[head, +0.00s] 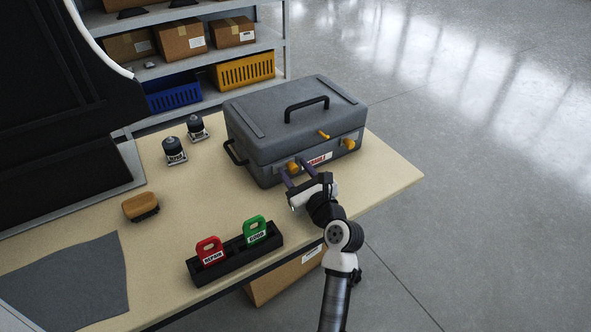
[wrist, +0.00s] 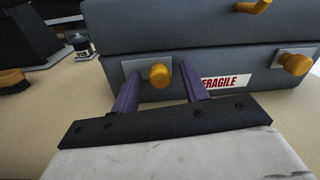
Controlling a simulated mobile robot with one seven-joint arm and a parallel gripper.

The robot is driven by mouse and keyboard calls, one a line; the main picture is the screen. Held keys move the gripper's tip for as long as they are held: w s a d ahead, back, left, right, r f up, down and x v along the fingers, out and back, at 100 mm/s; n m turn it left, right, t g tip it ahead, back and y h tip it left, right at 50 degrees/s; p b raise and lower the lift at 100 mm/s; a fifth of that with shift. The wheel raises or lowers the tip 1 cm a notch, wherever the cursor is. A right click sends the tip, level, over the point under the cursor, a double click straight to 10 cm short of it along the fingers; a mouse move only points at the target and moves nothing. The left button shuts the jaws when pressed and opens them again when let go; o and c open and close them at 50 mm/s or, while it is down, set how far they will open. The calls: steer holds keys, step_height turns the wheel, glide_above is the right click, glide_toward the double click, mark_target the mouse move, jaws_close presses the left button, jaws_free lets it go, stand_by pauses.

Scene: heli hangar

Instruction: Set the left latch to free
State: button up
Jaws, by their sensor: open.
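A grey case (head: 297,118) with a black top handle stands closed on the workbench. Its left latch (wrist: 160,75) is an orange knob on a grey plate; it also shows in the head view (head: 293,167). The right latch (head: 348,144) is a similar orange knob, also in the wrist view (wrist: 296,64). My gripper (head: 294,171) is at the case's front, by the left latch. In the wrist view its purple fingers (wrist: 158,86) are open, one on each side of the left latch's knob. I cannot tell whether either finger touches it.
A "FRAGILE" label (wrist: 219,83) sits between the latches. An orange piece (head: 324,135) is on the lid's front. A black holder (head: 236,262) with red (head: 210,251) and green (head: 255,229) tags stands on the bench (head: 170,235). A brush (head: 141,206) lies left.

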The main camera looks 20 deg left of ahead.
mark_target(277, 168)
steer(key=shift+w+a, duration=0.1)
steer(key=shift+a, duration=0.05)
steer(key=shift+c, duration=0.3)
jaws_close()
steer(key=shift+s+a+r+p, duration=0.15)
steer(key=shift+s+a+p, duration=0.55)
steer(key=shift+s+p, duration=0.35)
steer(key=shift+s+a, duration=0.2)
steer(key=shift+a, duration=0.05)
steer(key=shift+s+a+f, duration=0.1)
steer(key=shift+a+f, duration=0.05)
steer(key=shift+f, duration=0.05)
steer(key=shift+o, duration=0.3)
jaws_free()
steer(key=shift+s, duration=0.1)
